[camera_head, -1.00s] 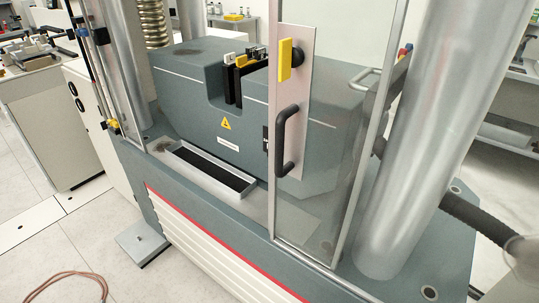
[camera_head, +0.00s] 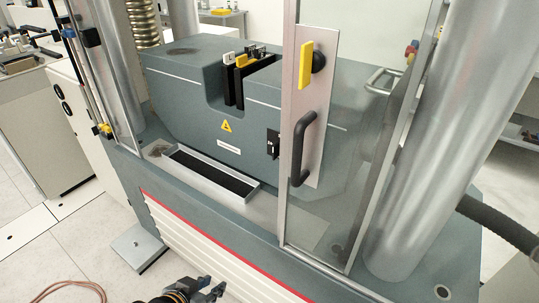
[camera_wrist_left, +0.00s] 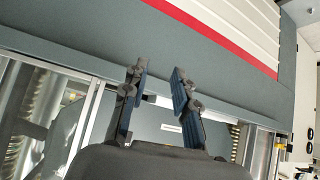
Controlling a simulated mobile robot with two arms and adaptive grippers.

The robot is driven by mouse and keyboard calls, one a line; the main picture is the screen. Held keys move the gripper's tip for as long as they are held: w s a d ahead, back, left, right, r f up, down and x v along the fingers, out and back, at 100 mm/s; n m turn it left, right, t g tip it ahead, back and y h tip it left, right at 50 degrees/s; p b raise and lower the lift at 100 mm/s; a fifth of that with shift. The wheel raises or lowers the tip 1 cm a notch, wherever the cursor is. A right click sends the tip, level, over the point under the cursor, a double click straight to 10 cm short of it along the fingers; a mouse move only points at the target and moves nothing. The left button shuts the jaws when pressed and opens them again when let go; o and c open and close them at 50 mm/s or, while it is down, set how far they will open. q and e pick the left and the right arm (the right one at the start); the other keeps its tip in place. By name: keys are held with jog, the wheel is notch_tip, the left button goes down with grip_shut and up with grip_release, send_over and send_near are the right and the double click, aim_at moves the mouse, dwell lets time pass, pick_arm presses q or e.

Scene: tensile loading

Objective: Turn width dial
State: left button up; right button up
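I cannot make out a part that is clearly the width dial. The grey test machine's grip block (camera_head: 190,105) has a slot with black and yellow pieces (camera_head: 239,75) standing in it. A small black box (camera_head: 273,143) sits on its front, beside the door edge. A round black knob (camera_head: 319,61) is on the door's metal strip, behind a yellow plate (camera_head: 306,65). My left gripper (camera_head: 212,288) is low at the bottom edge, in front of the machine and well apart from these. In the left wrist view its two fingers (camera_wrist_left: 157,72) are spread and empty. My right gripper is not in view.
The glass door (camera_head: 365,140) with its black handle (camera_head: 303,150) covers the machine's right part. A shallow tray (camera_head: 210,174) lies before the block. Thick silver columns (camera_head: 425,150) stand at the sides. The floor at lower left is clear except a grey foot (camera_head: 138,246) and a cable.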

pick_arm(q)
jog(key=w+d+r+m+t+h, duration=0.25)
jog(key=w+d+r+t, duration=0.2)
jog(key=w+r, duration=0.5)
jog(key=t+h, duration=0.2)
jog(key=h, duration=0.2)
send_near(277, 150)
jog(key=p+x, duration=0.1)
jog(key=x, duration=0.6)
jog(key=shift+a, duration=0.15)
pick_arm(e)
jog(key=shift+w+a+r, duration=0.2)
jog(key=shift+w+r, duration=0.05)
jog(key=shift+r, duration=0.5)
pick_arm(q)
jog(key=shift+c, duration=0.2)
grip_shut()
